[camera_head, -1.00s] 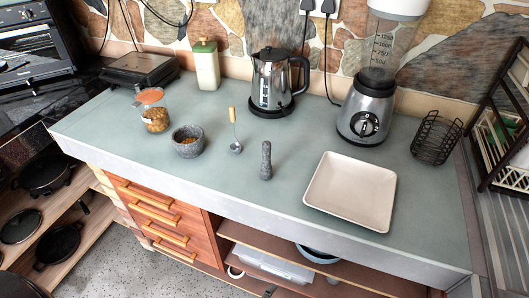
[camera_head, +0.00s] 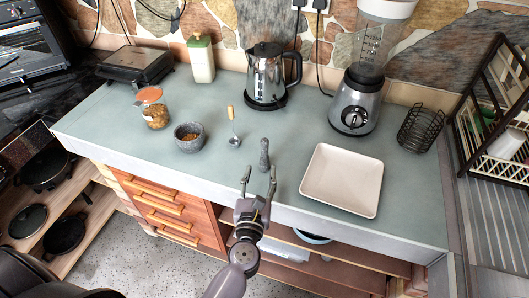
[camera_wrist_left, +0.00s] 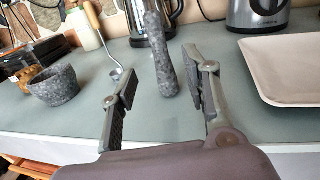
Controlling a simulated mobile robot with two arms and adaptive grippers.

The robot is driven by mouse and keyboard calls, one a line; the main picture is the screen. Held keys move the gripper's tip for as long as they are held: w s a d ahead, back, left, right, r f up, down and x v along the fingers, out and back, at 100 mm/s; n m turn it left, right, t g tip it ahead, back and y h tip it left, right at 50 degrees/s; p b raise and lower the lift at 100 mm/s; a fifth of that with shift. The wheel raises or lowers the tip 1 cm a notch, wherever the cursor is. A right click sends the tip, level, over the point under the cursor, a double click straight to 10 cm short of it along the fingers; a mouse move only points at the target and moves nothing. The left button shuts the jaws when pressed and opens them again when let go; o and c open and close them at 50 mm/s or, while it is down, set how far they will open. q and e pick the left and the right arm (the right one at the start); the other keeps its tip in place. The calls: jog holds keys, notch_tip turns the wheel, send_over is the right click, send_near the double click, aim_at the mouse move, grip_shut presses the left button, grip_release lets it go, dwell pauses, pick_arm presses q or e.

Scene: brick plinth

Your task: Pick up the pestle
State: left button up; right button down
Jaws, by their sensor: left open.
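The grey stone pestle (camera_head: 264,154) stands upright on the counter, left of the square tray. My left gripper (camera_head: 259,176) is open at the counter's front edge, just in front of the pestle, with its fingers pointing toward it. In the left wrist view the pestle (camera_wrist_left: 160,52) shows beyond the two spread fingers of the gripper (camera_wrist_left: 160,85), near the middle of the gap. Nothing is between the pads. The pestle's lower end shows on the counter. My right gripper is not in view.
A stone mortar (camera_head: 189,137) with brown contents and a spoon (camera_head: 233,127) lie to the left. A cream square tray (camera_head: 342,180) is close on the right. A kettle (camera_head: 266,78) and a blender (camera_head: 355,100) stand behind. The counter around the pestle is clear.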

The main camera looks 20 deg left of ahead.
aim_at(264, 155)
pick_arm(q)
jog(key=w, duration=0.3)
jog(key=shift+w+a, duration=0.1)
jog(key=shift+a, duration=0.15)
jog(key=shift+w+a+p, duration=0.25)
jog(key=shift+w, duration=1.1)
jog(key=shift+w+a+p, duration=0.2)
jog(key=shift+w, duration=1.15)
jog(key=shift+s+r, duration=0.1)
jog(key=shift+c, duration=0.4)
jog(key=shift+c, duration=0.6)
grip_shut()
